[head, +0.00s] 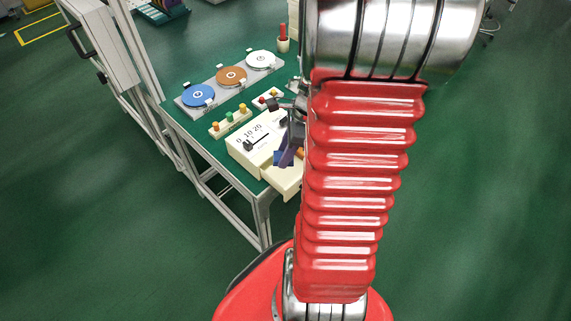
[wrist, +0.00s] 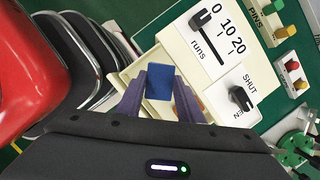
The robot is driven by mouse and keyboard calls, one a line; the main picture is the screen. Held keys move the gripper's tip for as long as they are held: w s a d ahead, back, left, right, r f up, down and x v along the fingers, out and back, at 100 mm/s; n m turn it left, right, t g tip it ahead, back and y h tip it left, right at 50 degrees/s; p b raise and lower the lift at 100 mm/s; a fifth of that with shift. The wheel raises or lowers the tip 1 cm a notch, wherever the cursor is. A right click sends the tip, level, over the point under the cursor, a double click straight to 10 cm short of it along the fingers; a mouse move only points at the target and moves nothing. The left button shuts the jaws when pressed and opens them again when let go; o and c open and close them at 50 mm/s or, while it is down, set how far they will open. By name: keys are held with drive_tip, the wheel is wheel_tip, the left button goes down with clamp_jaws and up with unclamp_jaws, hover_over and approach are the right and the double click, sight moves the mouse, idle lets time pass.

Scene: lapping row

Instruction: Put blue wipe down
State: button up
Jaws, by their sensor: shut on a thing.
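The blue wipe (wrist: 160,83) is a small dark blue square held between the two purple fingers of my gripper (wrist: 160,98). In the head view, the wipe (head: 279,158) shows in part beside my arm. My gripper is shut on it, above the open drawer (head: 280,180) of a cream box (head: 243,146). I cannot tell how high above the drawer the wipe is. The drawer's inside is partly hidden by my fingers.
The box top carries a "runs" slider (wrist: 202,18) and a SHUT lever (wrist: 240,98). Behind it are a peg block (head: 230,123) and a grey plate with blue (head: 198,95), orange (head: 231,75) and white (head: 261,59) discs. My red arm hides the table's right side.

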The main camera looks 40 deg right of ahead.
sight(285, 173)
drive_tip(key=shift+f, duration=1.3)
drive_tip(key=shift+f, duration=1.85)
drive_tip(key=shift+f, duration=0.1)
drive_tip(key=o, duration=1.1)
drive_tip(key=v, duration=1.2)
